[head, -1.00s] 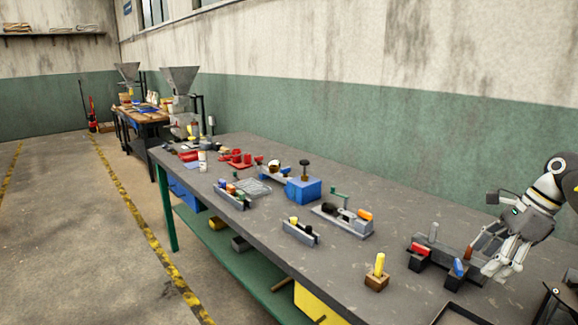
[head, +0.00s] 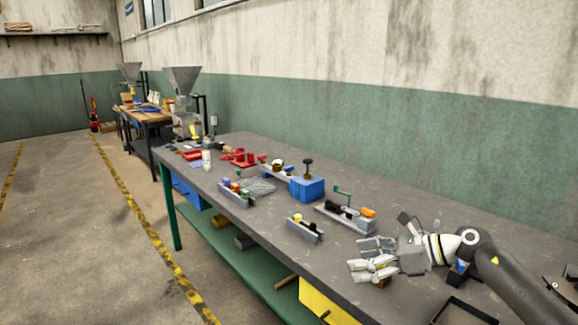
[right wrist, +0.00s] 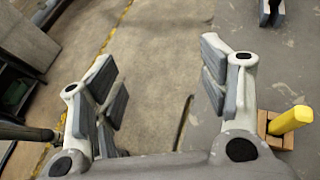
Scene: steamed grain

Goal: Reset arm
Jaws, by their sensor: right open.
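My right gripper (head: 360,256) is open and empty above the grey workbench (head: 300,262), its fingers pointing left in the head view. In the right wrist view its two fingers (right wrist: 158,70) stand wide apart, with floor and the bench edge seen between them. A wooden block with a yellow peg (right wrist: 290,122) is just outside the right-hand finger in that view. In the head view the gripper mostly hides this block. My left gripper is not in view.
A small rack with a yellow piece (head: 304,228), a grey fixture with an orange piece (head: 345,215) and a blue box (head: 307,188) stand farther along the bench. A dark tray (head: 466,312) is at the near edge. A yellow-striped floor lies left.

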